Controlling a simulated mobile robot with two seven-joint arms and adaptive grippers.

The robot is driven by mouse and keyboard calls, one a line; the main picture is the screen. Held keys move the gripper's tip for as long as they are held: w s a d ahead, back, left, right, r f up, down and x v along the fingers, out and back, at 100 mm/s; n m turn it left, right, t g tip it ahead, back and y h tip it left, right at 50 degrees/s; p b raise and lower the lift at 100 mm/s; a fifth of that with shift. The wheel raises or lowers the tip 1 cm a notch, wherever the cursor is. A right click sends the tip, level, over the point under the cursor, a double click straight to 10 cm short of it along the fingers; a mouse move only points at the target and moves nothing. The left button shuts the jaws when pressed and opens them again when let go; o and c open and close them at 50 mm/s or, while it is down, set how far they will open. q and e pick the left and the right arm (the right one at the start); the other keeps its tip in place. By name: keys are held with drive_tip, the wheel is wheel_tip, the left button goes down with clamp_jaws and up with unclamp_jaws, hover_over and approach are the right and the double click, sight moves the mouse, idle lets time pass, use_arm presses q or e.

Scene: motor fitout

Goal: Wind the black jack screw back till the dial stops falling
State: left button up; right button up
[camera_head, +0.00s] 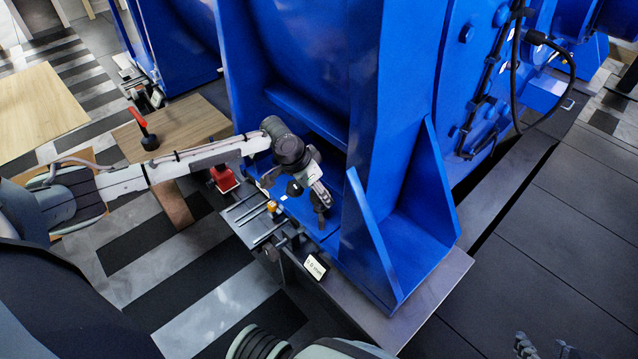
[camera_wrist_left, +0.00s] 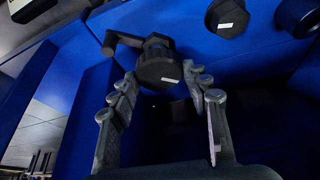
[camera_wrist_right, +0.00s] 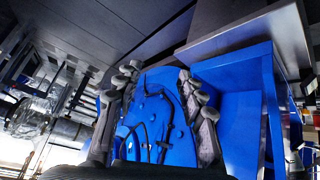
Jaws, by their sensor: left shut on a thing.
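The black jack screw (camera_wrist_left: 160,70) has a hexagonal head with a small white label and shows in the left wrist view against the blue motor frame. My left gripper (camera_wrist_left: 165,78) has a finger on each side of the head and is shut on it. In the head view my left gripper (camera_head: 322,205) is low beside the blue motor foot and hides the screw. The dial (camera_head: 314,267), a small white readout, sits by the motor foot; its digits are too small to read surely. My right gripper (camera_head: 544,348) is open and empty at the lower right; it also shows in the right wrist view (camera_wrist_right: 160,78).
A black side arm (camera_wrist_left: 122,40) stands beside the screw head, and another black hexagonal head (camera_wrist_left: 227,18) is close by. A red-handled tool (camera_head: 143,128) stands on a wooden board (camera_head: 170,125). The blue motor (camera_head: 400,150) stands close beside my left gripper.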

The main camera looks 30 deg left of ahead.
use_arm(q)
drive_tip(key=shift+d+r+n+p, duration=0.1)
drive_tip(key=shift+r+n+p, duration=0.1)
drive_tip(key=shift+n+p, duration=0.5)
use_arm(e)
drive_tip(key=s+d+f+m+g+h, duration=0.1)
drive_tip(key=s+d+f+g+h, duration=0.15)
drive_tip(key=s+d+g, duration=0.45)
use_arm(q)
drive_tip(key=n+y+p, duration=0.1)
drive_tip(key=n+p, duration=0.1)
drive_tip(key=p, duration=0.3)
drive_tip(key=shift+d+r+t, duration=0.1)
drive_tip(key=shift+r+t, duration=0.05)
drive_tip(key=shift+t, duration=0.15)
drive_tip(key=n+y+p, duration=0.1)
drive_tip(key=n, duration=0.1)
drive_tip(key=n+p, duration=0.2)
drive_tip(key=shift+f+y, duration=0.2)
drive_tip(key=shift+y, duration=0.2)
drive_tip(key=shift+n, duration=0.4)
drive_tip(key=shift+w+n+y, duration=0.1)
drive_tip(key=shift+n+y, duration=0.3)
drive_tip(key=shift+n, duration=0.3)
use_arm(e)
wheel_tip(320, 180, down, 21)
drive_tip(key=s+t+y, duration=0.1)
drive_tip(key=s, duration=0.1)
drive_tip(key=shift+s+a+n, duration=0.3)
